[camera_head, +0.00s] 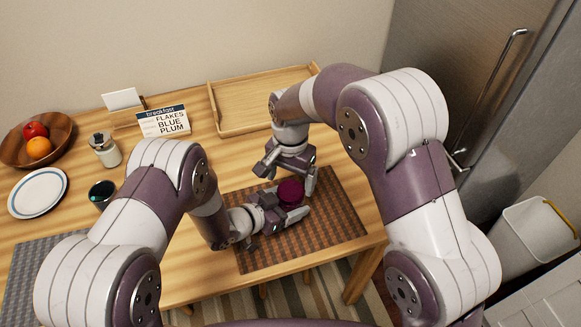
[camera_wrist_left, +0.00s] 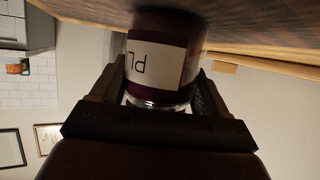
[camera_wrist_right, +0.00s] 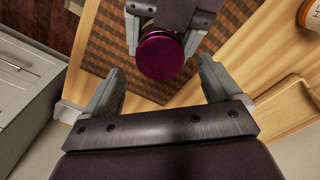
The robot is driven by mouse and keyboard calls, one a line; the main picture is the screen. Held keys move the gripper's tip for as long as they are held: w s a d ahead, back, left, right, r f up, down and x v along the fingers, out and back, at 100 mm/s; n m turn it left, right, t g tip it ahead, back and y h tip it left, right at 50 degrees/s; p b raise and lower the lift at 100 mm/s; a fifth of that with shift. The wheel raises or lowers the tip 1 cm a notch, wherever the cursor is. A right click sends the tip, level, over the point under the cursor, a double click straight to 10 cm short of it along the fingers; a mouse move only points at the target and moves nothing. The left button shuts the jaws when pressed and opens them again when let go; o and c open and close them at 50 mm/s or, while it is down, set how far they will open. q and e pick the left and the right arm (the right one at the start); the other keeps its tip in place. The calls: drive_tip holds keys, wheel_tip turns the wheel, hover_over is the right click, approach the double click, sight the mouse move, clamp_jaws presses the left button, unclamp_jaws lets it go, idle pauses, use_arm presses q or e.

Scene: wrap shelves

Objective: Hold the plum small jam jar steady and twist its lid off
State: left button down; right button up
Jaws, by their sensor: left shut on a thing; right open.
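The plum jam jar (camera_head: 289,196) stands on the brown checked mat, with its plum lid (camera_wrist_right: 160,56) on top. In the left wrist view the jar (camera_wrist_left: 160,75) shows a pale label with part of a word, between the two fingers. My left gripper (camera_head: 283,213) is shut on the jar's side, low over the mat. My right gripper (camera_head: 290,183) is open above the jar, pointing down. In the right wrist view its fingers (camera_wrist_right: 160,85) are spread apart, and the lid lies ahead of them, apart from both.
The checked mat (camera_head: 340,219) lies at the table's front right. A wooden tray (camera_head: 235,121), a menu card (camera_head: 164,121), a fruit bowl (camera_head: 14,150), a plate (camera_head: 38,194), a small jar (camera_head: 106,153) and a dark cup (camera_head: 101,192) stand farther back or left. A bin (camera_head: 535,235) is right.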

sight(291, 190)
wheel_tip(291, 190, down, 3)
drive_tip(key=shift+f, duration=0.2)
drive_tip(key=c, duration=1.1)
drive_tip(key=n, duration=0.3)
drive_tip(key=o, duration=1.1)
drive_tip(key=shift+o, duration=0.2)
drive_tip(key=shift+r, duration=0.1)
